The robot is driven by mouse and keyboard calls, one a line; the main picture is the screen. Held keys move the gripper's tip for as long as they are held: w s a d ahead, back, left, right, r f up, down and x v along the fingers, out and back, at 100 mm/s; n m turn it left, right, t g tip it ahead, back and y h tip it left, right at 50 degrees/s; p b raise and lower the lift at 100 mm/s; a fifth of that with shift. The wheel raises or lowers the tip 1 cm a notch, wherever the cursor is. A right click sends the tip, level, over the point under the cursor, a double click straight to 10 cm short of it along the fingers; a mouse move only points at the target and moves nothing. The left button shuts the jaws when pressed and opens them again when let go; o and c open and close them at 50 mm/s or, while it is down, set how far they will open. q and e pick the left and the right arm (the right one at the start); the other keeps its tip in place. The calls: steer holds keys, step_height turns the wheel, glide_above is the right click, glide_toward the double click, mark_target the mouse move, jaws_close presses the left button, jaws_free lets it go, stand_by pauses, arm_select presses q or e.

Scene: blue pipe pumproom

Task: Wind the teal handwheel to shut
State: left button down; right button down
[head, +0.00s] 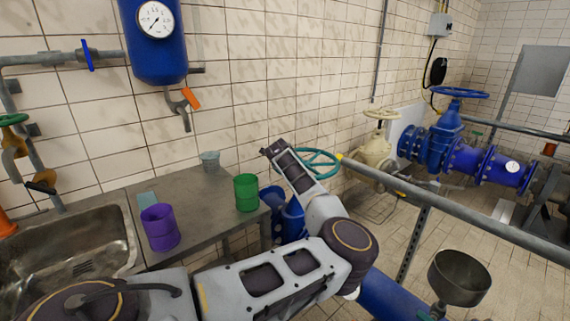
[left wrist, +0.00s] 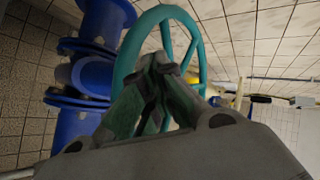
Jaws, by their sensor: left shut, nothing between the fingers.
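The teal handwheel (head: 318,161) sits on a blue valve (head: 292,218) past the right end of the metal counter. In the head view my left gripper (head: 272,149) is at the wheel's left side, and my forearm hides part of the wheel and valve. In the left wrist view the handwheel (left wrist: 127,57) stands large behind the fingers. My left gripper (left wrist: 160,72) is shut and empty there, with its fingertips in front of the wheel's opening. I cannot tell whether they touch the rim or a spoke. My right gripper is not in view.
A grey rail (head: 450,213) runs right of the wheel. A cream valve (head: 379,150) stands behind it. A sink (head: 75,255) is at left.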

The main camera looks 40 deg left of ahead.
arm_select(q)
steer(key=shift+w+a+f, duration=0.2)
steer(key=shift+w, duration=0.1)
steer(key=x, duration=0.7)
steer(key=shift+w+a+r+b, duration=0.2)
steer(key=shift+w+a+b, duration=0.15)
steer(key=shift+w, duration=0.1)
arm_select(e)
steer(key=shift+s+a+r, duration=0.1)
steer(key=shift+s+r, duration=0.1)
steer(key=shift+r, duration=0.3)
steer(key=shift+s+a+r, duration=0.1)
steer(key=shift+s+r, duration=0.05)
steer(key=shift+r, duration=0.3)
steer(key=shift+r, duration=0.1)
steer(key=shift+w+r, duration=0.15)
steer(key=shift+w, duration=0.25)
arm_select(q)
steer(key=shift+w+a, duration=0.1)
